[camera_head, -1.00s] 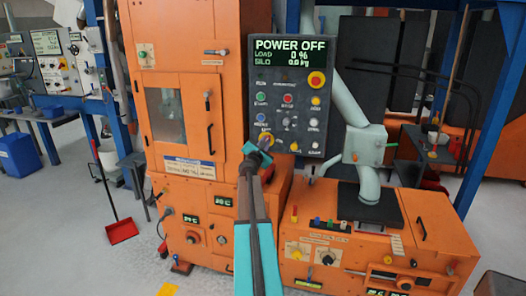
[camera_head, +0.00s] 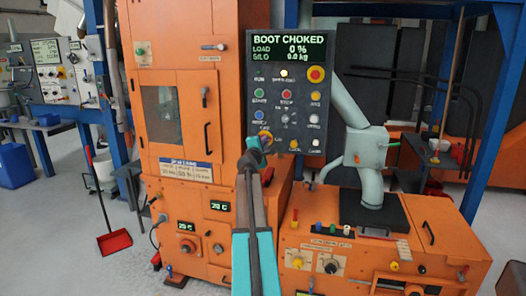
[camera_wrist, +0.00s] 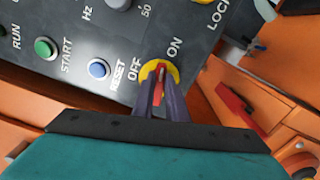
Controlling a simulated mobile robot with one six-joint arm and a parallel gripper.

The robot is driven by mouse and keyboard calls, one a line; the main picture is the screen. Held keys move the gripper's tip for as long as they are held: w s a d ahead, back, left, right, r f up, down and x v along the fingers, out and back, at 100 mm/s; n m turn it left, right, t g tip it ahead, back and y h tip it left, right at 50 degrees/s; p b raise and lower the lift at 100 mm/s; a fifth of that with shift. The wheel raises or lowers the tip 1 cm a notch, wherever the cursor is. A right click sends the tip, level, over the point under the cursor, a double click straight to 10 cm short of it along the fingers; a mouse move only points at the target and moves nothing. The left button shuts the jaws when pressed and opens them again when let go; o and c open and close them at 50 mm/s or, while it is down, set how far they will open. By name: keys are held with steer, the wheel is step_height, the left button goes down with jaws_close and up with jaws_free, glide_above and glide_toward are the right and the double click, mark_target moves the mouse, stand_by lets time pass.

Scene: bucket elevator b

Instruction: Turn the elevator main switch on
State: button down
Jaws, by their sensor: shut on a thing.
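The main switch (camera_wrist: 158,72) is a yellow disc with a red handle, between the words OFF and ON in the wrist view. It is on the lower left of the dark control panel (camera_head: 262,98), and my gripper partly covers it in the head view. My gripper (camera_wrist: 161,84) is shut on the red handle, with a dark finger on each side. The handle points roughly up in the wrist view, between OFF and ON. The panel's display (camera_head: 290,47) reads BOOT CHOKED, LOAD 0 % and SILO 0.0 kg.
A green START button (camera_wrist: 45,47) and a blue RESET button (camera_wrist: 98,69) sit left of the switch. A red emergency button (camera_head: 316,74) is at the panel's upper right. An orange cabinet (camera_head: 187,60) stands left of the panel, and a grey pipe (camera_head: 351,105) is at its right.

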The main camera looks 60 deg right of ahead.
steer(key=shift+s+d+f+m+b, duration=0.1)
steer(key=shift+s+m+b, duration=0.05)
steer(key=shift+m+b, duration=0.65)
steer(key=shift+s+d+f+m+b, duration=0.1)
steer(key=shift+s+m+b, duration=0.05)
steer(key=shift+m+b, duration=0.65)
steer(key=shift+r, duration=0.1)
steer(key=c, duration=1.8)
jaws_free()
steer(key=shift+o, duration=0.2)
steer(key=shift+w, duration=0.15)
steer(key=shift+a, duration=0.2)
